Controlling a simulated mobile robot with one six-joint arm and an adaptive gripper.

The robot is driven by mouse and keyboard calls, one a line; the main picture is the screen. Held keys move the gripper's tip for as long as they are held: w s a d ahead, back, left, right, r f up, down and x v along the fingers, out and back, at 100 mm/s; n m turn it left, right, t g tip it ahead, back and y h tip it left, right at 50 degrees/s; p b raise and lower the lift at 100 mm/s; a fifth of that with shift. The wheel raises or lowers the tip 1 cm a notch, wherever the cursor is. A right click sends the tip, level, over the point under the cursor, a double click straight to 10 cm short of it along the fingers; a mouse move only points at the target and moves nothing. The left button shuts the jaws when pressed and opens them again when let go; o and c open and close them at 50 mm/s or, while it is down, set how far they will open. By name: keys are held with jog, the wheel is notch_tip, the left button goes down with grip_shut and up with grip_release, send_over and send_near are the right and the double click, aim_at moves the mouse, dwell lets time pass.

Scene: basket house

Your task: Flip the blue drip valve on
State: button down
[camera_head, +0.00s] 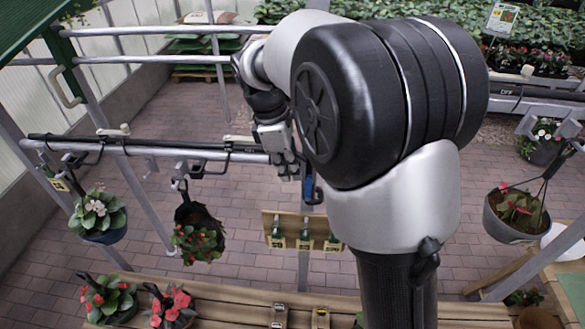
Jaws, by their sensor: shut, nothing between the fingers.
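The blue drip valve (308,188) shows as a small blue part just right of my gripper, beside the rail; my arm hides much of its surroundings. I cannot tell which way its lever points. My gripper (289,176) is shut and empty, pointing down in front of the rail, close to the left of the blue part. I cannot tell whether they touch.
A metal rail (180,151) with black drip tubing runs left of my gripper, with hanging flower pots (97,216) below. A small wooden board (287,229) with green bottle-like items stands below. A wooden bench (240,305) with potted flowers lies in front.

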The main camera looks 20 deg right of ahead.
jog(key=p+v, duration=0.2)
jog(key=v, duration=1)
jog(key=shift+r, duration=0.35)
